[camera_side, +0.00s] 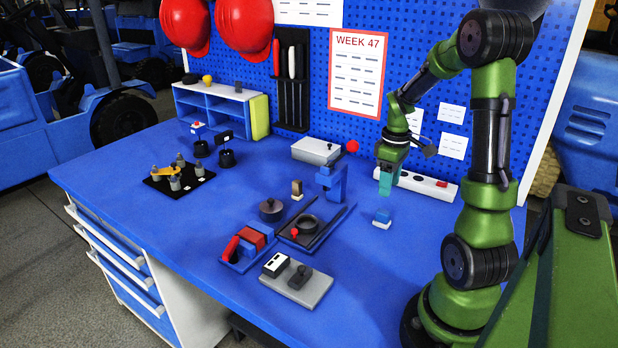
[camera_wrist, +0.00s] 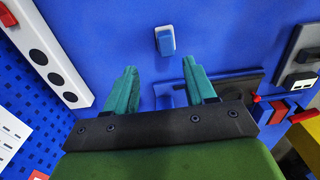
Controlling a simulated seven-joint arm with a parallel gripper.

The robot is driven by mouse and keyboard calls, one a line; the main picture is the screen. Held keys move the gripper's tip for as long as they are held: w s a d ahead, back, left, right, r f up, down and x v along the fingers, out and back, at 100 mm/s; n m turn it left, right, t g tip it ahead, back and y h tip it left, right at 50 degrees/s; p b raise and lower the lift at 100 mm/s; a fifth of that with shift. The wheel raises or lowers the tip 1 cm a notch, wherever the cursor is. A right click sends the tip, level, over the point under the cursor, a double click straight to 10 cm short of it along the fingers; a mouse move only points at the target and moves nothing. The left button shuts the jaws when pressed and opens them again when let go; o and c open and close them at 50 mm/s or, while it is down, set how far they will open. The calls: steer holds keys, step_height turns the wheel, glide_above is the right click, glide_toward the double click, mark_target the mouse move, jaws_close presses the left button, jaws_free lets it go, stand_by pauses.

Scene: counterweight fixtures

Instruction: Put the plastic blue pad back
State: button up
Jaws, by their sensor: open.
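A small block, blue on top with a white lower part, which looks like the blue pad (camera_side: 382,217), rests on the blue bench top below my gripper. It also shows in the wrist view (camera_wrist: 164,40), beyond my fingertips and apart from them. My gripper (camera_side: 386,186) points down above the bench, a little above the block, with its teal fingers. In the wrist view the two fingers (camera_wrist: 160,72) are spread with nothing held. A blue upright fixture with an arm (camera_side: 332,182) stands left of the block. Whether it is the pad's place, I cannot tell.
A dark tray (camera_side: 323,237) with a black ring lies left of the block, and a grey plate (camera_side: 315,290) with a black knob in front. A white power strip (camera_side: 428,185) lies behind my gripper along the pegboard. The bench right of the block is clear up to my arm.

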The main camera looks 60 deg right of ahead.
steer(key=w+a+r+m+t, duration=0.1)
steer(key=w+a+r+t, duration=0.1)
steer(key=a+r, duration=0.4)
steer(key=w+a+r+m+t, duration=0.15)
steer(key=a+r, duration=0.25)
steer(key=a, duration=0.5)
steer(key=s+a+r+t+y, duration=0.1)
steer(key=a+r+t, duration=0.1)
steer(key=a, duration=0.5)
steer(key=s+a+r+m+t+y, duration=0.1)
steer(key=s+a+r, duration=0.1)
steer(key=a, duration=0.5)
steer(key=shift+s+a+t, duration=0.15)
steer(key=shift+s+t, duration=0.05)
steer(key=shift+t, duration=0.15)
